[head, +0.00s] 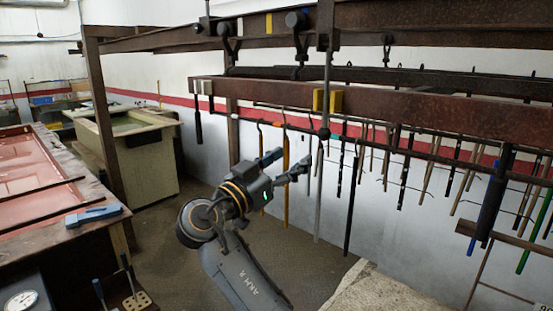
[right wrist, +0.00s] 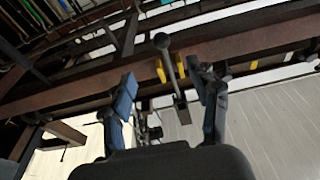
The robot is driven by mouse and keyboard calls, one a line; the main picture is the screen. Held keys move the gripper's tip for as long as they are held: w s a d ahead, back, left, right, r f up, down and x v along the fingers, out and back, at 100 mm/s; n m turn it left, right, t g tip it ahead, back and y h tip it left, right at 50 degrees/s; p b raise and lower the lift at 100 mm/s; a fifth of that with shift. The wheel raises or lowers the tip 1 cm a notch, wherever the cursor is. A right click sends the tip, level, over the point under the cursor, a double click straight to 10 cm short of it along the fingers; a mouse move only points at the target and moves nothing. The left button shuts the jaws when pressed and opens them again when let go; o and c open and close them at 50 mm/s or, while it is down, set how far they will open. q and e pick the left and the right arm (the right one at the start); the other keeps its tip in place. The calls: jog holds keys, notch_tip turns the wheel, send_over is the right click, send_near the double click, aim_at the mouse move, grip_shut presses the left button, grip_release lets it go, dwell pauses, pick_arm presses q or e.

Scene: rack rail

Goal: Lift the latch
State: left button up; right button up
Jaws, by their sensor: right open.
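The latch (head: 325,90) is a dark upright bar with a ball at its lower end, hanging at the rusty beam between yellow marks. In the right wrist view the latch (right wrist: 171,68) and its round ball end show beyond and between my fingertips. My right gripper (head: 286,166) is open, below and to the left of the ball in the head view. In the right wrist view my right gripper (right wrist: 167,88) has its two fingers spread, with no grasp on the latch visible. My left gripper is not in view.
The rusty beam (head: 430,107) runs across above my gripper. Several rods and tools (head: 349,205) hang from a rail behind and to the right. A workbench (head: 50,215) with a blue-grey tool (head: 93,215) stands at left, and a cream tank (head: 130,155) behind it.

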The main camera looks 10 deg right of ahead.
aim_at(320, 138)
jog(key=p+x, duration=0.5)
jog(key=x, duration=0.3)
jog(key=shift+a+r, duration=0.15)
jog(key=shift+r, duration=0.05)
jog(key=x, duration=0.1)
jog(key=b+x, duration=0.1)
jog(key=x, duration=0.1)
jog(key=f+b+x, duration=0.1)
jog(key=x, duration=0.1)
jog(key=shift+w+d+r, duration=0.1)
jog(key=shift+w+d, duration=0.1)
jog(key=shift+w, duration=0.05)
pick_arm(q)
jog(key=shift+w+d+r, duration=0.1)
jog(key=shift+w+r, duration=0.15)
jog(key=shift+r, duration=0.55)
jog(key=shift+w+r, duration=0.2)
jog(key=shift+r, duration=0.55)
pick_arm(e)
jog(key=shift+w+d+r, duration=0.2)
jog(key=shift+d, duration=0.15)
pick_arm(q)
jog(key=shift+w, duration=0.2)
pick_arm(e)
jog(key=c, duration=1)
